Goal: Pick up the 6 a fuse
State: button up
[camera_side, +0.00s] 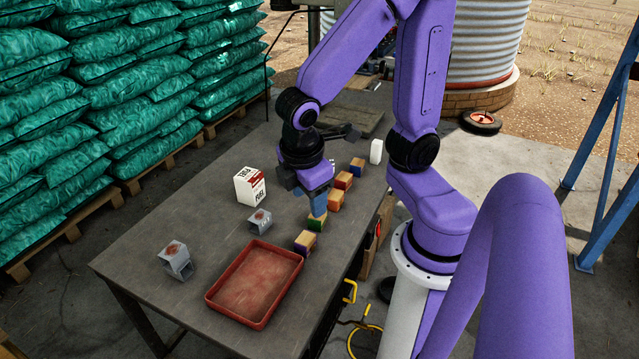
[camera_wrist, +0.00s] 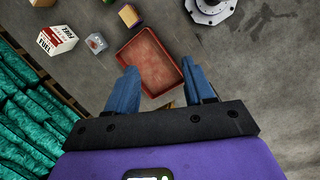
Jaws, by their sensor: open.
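Several small two-coloured blocks, likely the fuses, stand in a row on the table in the side view: an orange and purple one (camera_side: 305,241) nearest the tray, a yellow and green one (camera_side: 317,223), and orange ones (camera_side: 335,199), (camera_side: 343,181), (camera_side: 357,167) farther back. Their ratings are too small to read, so I cannot tell which is 6 A. My gripper (camera_side: 309,202) is open with its blue fingers over the row, close to the yellow and green block, and may hide others. In the wrist view my gripper (camera_wrist: 160,66) has its fingers spread and nothing held; a tan-topped block (camera_wrist: 130,15) shows near the top edge.
A red tray (camera_side: 211,301) lies at the table's front. A white fuel box (camera_side: 250,187) and two grey boxes (camera_side: 260,223), (camera_side: 175,260) stand left of the row. A white item (camera_side: 376,151) stands at its far end. The table (camera_side: 150,235) has bare room at the left.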

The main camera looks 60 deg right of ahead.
jog(key=w+d+f+n+g+h, duration=0.2)
jog(key=w+d+f+h, duration=0.7)
jog(key=w+d+f, duration=0.75)
jog(key=d+f, duration=0.3)
jog(key=d, duration=0.3)
jog(key=d+f+n+h, duration=0.1)
jog(key=d+f, duration=0.3)
jog(key=d, duration=0.3)
jog(key=d+f+n, duration=0.1)
jog(key=d+f, duration=0.3)
jog(key=d, duration=0.3)
jog(key=shift+w+h, duration=0.1)
jog(key=shift+h, duration=0.2)
jog(key=shift+x, duration=2.65)
jog(key=shift+a+f, duration=0.1)
jog(key=shift+f, duration=0.1)
jog(key=shift+c, duration=0.4)
grip_shut()
